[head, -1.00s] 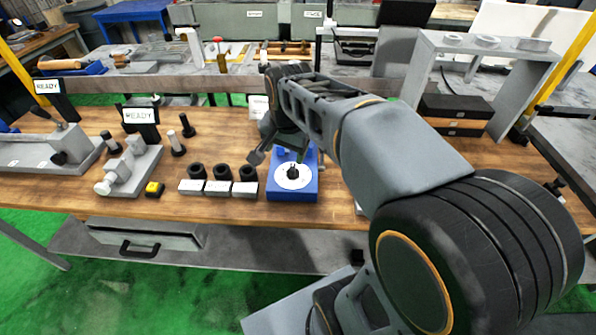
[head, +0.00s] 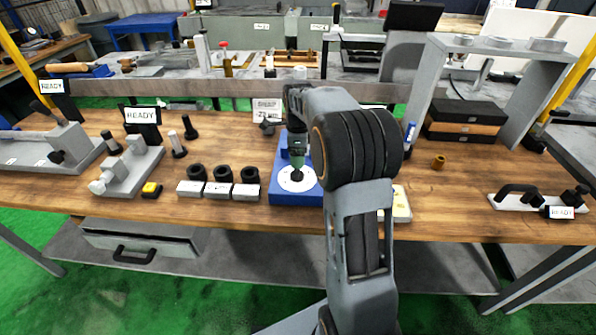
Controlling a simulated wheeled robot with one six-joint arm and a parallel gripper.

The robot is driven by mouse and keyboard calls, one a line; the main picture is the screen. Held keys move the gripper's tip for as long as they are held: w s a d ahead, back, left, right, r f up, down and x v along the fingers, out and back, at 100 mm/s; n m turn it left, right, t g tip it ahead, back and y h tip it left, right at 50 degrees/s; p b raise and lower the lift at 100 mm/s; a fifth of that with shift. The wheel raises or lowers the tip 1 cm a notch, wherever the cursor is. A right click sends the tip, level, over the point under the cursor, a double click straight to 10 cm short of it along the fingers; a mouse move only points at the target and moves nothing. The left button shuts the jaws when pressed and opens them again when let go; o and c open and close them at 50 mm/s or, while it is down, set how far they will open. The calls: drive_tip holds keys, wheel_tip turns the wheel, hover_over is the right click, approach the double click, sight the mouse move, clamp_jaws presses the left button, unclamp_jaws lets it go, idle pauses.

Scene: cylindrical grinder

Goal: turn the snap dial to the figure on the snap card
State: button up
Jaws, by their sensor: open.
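The snap dial is a blue block (head: 283,193) with a white round face (head: 291,184) and a dark knob (head: 297,175) at its middle, seen in the head view near the table's front edge. The snap card (head: 266,105) is a small white sign behind it; its figure is too small to read surely. My gripper (head: 298,166) points down over the dial, right above or around the knob; I cannot tell if it touches. The jaws are open. My arm hides the right part of the dial block.
A grey fixture (head: 135,170) with a READY sign and a yellow button (head: 152,189) lie further left. A brass bush (head: 438,162) and a white gauge with a black handle (head: 525,201) are at the right.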

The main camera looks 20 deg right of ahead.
sight(297, 173)
wheel_tip(297, 173, down, 7)
drive_tip(key=shift+r, duration=0.1)
idle(0.3)
drive_tip(key=shift+c, duration=0.3)
drive_tip(key=c, duration=0.8)
drive_tip(key=shift+c, duration=0.2)
drive_tip(key=shift+n, duration=0.3)
